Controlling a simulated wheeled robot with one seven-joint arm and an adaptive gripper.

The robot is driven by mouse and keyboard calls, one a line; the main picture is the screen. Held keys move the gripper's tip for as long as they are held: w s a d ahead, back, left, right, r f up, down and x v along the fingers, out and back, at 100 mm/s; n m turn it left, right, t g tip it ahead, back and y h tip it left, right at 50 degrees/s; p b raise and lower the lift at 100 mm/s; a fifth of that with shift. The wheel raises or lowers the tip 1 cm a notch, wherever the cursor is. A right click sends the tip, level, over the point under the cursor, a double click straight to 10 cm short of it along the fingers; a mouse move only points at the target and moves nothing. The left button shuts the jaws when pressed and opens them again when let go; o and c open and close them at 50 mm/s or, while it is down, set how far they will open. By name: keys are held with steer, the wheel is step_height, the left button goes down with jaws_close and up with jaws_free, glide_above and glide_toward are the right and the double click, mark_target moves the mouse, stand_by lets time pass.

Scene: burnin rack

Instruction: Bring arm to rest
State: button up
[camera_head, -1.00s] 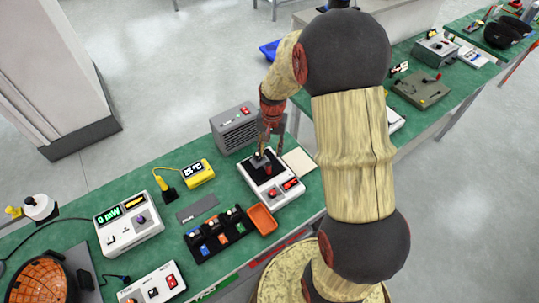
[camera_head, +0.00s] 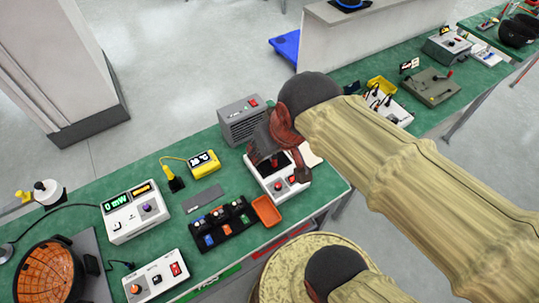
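My arm reaches in from the right, with its wood-textured link stretched across the right side of the view. My gripper (camera_head: 274,160) is at the end of the arm, dark red, over the back part of a white test device (camera_head: 292,190) on the green bench. The arm's dark joint hides much of the gripper, and I cannot see whether its fingers are apart or together. The white device has a black and red top and red parts at its front.
The green bench (camera_head: 150,262) carries a grey box (camera_head: 240,122), a yellow thermometer (camera_head: 204,163), a black tray with coloured parts (camera_head: 219,226), an orange dish (camera_head: 266,211) and a white power meter (camera_head: 133,212). A second bench with devices stands at upper right. Grey floor is open behind.

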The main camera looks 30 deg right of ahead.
steer(key=shift+s+a+r+n, duration=0.15)
steer(key=shift+s+a+n, duration=0.05)
steer(key=shift+s, duration=0.45)
steer(key=shift+s+a+r+n, duration=0.15)
steer(key=shift+s+a+n, duration=0.05)
steer(key=shift+s, duration=0.4)
step_height(320, 180, down, 5)
steer(key=b, duration=0.4)
steer(key=shift+r, duration=0.2)
stand_by(0.7)
